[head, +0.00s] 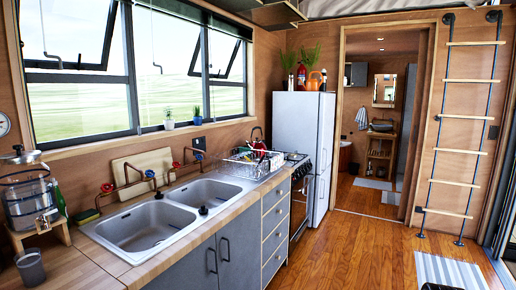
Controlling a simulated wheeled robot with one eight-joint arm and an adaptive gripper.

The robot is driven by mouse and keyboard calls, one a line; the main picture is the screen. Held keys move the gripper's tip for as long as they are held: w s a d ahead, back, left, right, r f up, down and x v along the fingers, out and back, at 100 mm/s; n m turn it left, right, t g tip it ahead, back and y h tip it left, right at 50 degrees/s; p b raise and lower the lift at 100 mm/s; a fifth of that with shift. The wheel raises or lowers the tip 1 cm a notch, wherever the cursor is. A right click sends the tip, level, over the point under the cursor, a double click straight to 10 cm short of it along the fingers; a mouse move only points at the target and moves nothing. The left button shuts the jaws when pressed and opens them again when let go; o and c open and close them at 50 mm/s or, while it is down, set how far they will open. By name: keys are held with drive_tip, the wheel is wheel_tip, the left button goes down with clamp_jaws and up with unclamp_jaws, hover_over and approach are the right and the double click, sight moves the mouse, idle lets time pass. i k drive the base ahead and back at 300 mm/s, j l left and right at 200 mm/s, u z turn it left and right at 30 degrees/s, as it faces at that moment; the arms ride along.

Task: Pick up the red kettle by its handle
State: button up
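The red kettle (256,144) is small in the head view, on the far part of the counter run near the stove. Its dark handle arches over the top. The dish rack in front hides its lower part, so I cannot tell exactly what it rests on. My gripper is not clearly in view. A small dark shape cuts into the bottom edge at the right, and I cannot tell what it is.
A dish rack (243,169) stands in front of the kettle, by the stove (299,190). A white fridge (302,135) stands behind. The wooden floor (355,255) is open; a ladder (460,130) is at right.

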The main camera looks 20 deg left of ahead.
sight(261, 146)
drive_tip(key=i+j+z, duration=0.1)
drive_tip(key=i+z, duration=0.2)
drive_tip(key=i, duration=2.35)
drive_tip(key=i+u, duration=0.25)
drive_tip(key=i, duration=0.2)
drive_tip(key=i+l+u, duration=0.3)
drive_tip(key=i, duration=0.15)
drive_tip(key=i+l+u, duration=0.25)
drive_tip(key=i, duration=0.2)
drive_tip(key=i+l+u, duration=0.1)
drive_tip(key=u, duration=0.3)
drive_tip(key=i+l+u, duration=0.2)
drive_tip(key=u, duration=0.25)
drive_tip(key=i+l+u, duration=0.25)
drive_tip(key=u, duration=0.15)
drive_tip(key=i+l+u, duration=0.15)
drive_tip(key=l+u, duration=0.5)
drive_tip(key=u, duration=0.2)
drive_tip(key=i, duration=0.05)
